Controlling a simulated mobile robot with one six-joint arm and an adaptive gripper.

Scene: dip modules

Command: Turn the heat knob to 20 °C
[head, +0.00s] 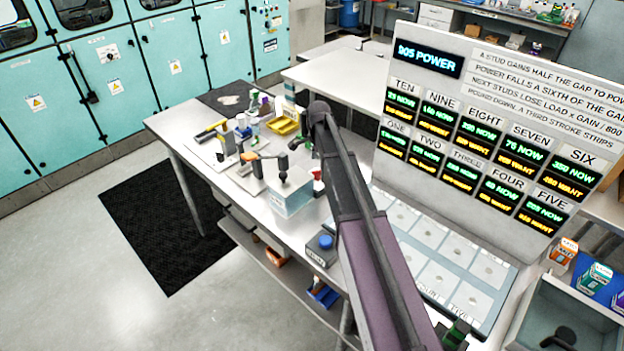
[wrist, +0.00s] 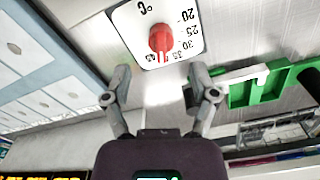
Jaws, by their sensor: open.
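The heat knob (wrist: 161,39) is red and sits on a white dial plate (wrist: 130,22) at the top of the wrist view. The scale appears upside down, with °C, 20, 25, 30 and 35 printed round the knob. A pale mark on the knob faces down in the picture, near the high-number end by 35; its exact reading is too small to tell. My gripper (wrist: 160,88) is open and empty. Its two fingers are spread wide, below the knob in the picture and apart from it. In the head view my arm hides the gripper, and I cannot make out the knob.
A green bracket-like part (wrist: 252,88) lies right of my right finger. A pale panel with grey discs (wrist: 45,70) is at left. In the head view, a white-blue box (head: 290,196) and a blue-button box (head: 322,250) stand on the bench, beside a large display board (head: 480,125).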

